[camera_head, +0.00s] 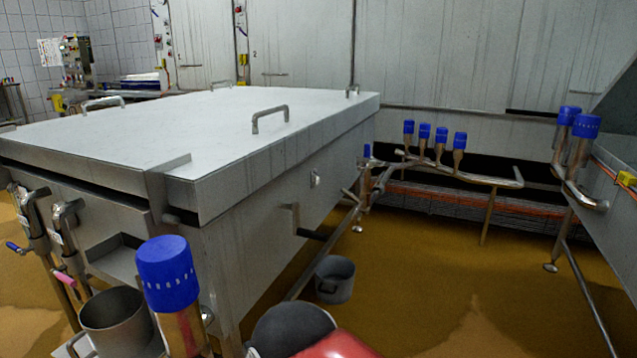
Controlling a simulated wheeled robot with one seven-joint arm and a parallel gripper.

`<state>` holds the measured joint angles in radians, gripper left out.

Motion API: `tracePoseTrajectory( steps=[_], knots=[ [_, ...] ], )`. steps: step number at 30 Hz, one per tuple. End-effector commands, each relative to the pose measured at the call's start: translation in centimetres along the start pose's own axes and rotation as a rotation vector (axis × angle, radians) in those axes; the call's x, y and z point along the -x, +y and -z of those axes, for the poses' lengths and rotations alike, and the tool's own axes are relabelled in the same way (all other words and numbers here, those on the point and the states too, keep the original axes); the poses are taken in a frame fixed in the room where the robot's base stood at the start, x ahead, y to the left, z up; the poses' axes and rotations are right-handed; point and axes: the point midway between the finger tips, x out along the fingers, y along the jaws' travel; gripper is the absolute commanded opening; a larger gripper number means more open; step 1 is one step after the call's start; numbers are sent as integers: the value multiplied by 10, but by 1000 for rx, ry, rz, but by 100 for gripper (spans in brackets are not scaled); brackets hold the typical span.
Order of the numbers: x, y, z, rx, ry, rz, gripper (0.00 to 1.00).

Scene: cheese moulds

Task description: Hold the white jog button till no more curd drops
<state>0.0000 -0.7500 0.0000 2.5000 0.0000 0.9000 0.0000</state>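I cannot make out a white jog button in the head view. No curd and no dropping curd can be seen. My gripper is not in view. A dark rounded shape and a red shape at the bottom edge may be parts of my own arm, but no fingers show. A large steel vat or press with a flat lid (200,125) fills the left and middle. A small round fitting (315,179) sits on its right side, too small to tell what it is.
A blue-capped steel post (168,274) and a steel pot (116,318) stand close in front. A grey bucket (334,281) is on the wet brown floor (430,290). Pipes with blue caps (440,135) run along the back wall. Steel equipment (615,200) stands at right.

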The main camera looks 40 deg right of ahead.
Motion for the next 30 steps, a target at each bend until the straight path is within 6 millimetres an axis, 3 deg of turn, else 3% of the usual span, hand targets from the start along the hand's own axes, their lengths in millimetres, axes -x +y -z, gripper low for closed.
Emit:
tracePoseTrajectory(
  steps=[1, 9, 30],
  knots=[
    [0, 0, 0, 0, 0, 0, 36],
    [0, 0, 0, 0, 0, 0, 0],
    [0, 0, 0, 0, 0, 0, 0]
  ],
)
